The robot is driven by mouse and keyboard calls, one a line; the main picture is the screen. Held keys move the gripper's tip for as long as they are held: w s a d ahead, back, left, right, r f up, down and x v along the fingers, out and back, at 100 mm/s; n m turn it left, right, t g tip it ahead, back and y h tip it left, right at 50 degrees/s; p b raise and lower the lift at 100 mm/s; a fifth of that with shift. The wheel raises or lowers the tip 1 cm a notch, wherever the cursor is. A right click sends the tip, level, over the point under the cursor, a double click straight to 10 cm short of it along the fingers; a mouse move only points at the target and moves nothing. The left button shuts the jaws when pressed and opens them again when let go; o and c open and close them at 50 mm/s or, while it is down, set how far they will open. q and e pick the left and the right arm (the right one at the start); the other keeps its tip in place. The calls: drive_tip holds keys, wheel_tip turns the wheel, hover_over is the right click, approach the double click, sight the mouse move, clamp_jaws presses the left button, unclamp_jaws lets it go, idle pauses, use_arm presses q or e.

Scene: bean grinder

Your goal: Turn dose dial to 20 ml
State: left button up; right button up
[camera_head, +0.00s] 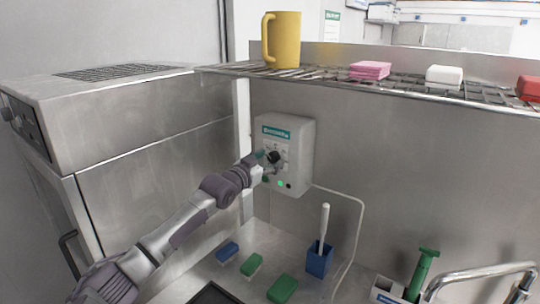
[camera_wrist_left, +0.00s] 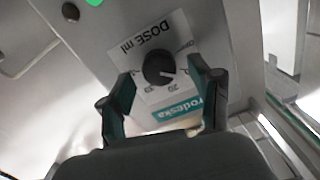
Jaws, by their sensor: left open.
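The dosing box (camera_head: 302,155) is a grey unit on the steel wall, with a teal label on its front. Its black round dose dial (camera_head: 274,157) also shows in the left wrist view (camera_wrist_left: 158,67), on a white "DOSE ml" plate (camera_wrist_left: 150,38). The dial's white mark points to the right in that view, and the printed "20" is just below it. My left gripper (camera_head: 264,165) is open at the box, its fingers (camera_wrist_left: 161,80) on either side of the dial. I cannot tell whether they touch it. My right gripper is out of view.
A green light (camera_head: 280,184) and a dark button (camera_head: 289,186) sit low on the box. A wire shelf (camera_head: 330,74) above carries a yellow mug (camera_head: 282,40) and sponges. Below are brushes, a blue holder (camera_head: 319,260) and a tap (camera_head: 480,274).

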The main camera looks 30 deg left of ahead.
use_arm(q)
drive_tip(key=shift+w, duration=0.5)
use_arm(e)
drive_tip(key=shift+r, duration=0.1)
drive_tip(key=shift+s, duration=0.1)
use_arm(q)
drive_tip(key=shift+s, duration=0.1)
drive_tip(key=c, duration=1.1)
drive_tip(key=shift+c, duration=0.2)
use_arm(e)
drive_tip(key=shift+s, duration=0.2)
